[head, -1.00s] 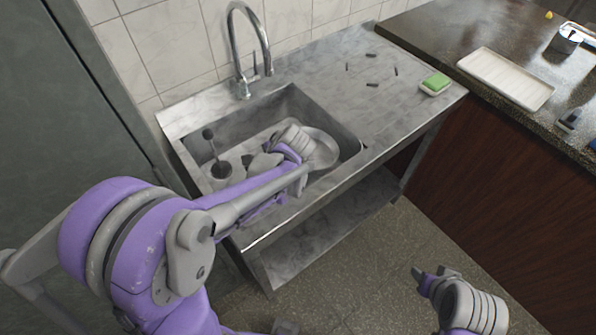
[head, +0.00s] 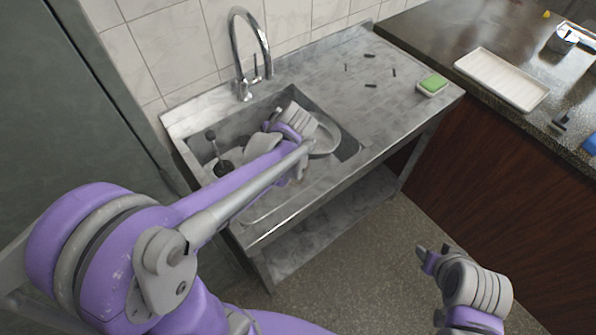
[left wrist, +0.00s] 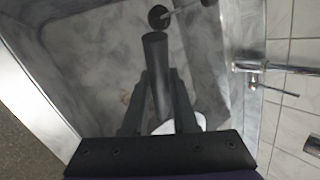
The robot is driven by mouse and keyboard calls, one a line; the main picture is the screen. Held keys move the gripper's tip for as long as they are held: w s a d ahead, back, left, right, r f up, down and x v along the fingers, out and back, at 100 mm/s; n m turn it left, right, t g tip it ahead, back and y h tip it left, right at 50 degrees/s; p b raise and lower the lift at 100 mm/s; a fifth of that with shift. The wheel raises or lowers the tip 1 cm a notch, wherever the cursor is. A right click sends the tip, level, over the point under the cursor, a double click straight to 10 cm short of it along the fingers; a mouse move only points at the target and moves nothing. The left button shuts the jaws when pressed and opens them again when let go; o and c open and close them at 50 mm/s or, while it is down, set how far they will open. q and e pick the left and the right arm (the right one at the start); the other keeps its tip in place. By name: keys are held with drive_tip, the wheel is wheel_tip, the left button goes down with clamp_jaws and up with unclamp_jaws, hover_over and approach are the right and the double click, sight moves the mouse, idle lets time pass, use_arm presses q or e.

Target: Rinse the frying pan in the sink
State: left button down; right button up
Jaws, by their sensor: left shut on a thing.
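The frying pan (head: 327,137) is a grey, shallow round pan inside the right part of the metal sink (head: 262,218). My left gripper (left wrist: 158,100) is shut on its dark handle (left wrist: 157,62), which points toward the sink's far-left end in the head view. The fingers are hidden behind my arm in the head view. Most of the pan is hidden in the wrist view. The curved chrome tap (head: 236,45) stands behind the sink, and no water shows from it. My right gripper (head: 428,255) hangs over the floor, away from the counter; its jaw gap is unclear.
A dark object with an upright rod (head: 222,168) stands in the sink's left part. A white tray (head: 502,79) lies on the dark counter (head: 430,32).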

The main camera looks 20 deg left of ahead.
use_arm(q)
drive_tip(key=shift+s+r, duration=0.1)
drive_tip(key=shift+r, duration=2.15)
idle(0.4)
drive_tip(key=shift+r, duration=2)
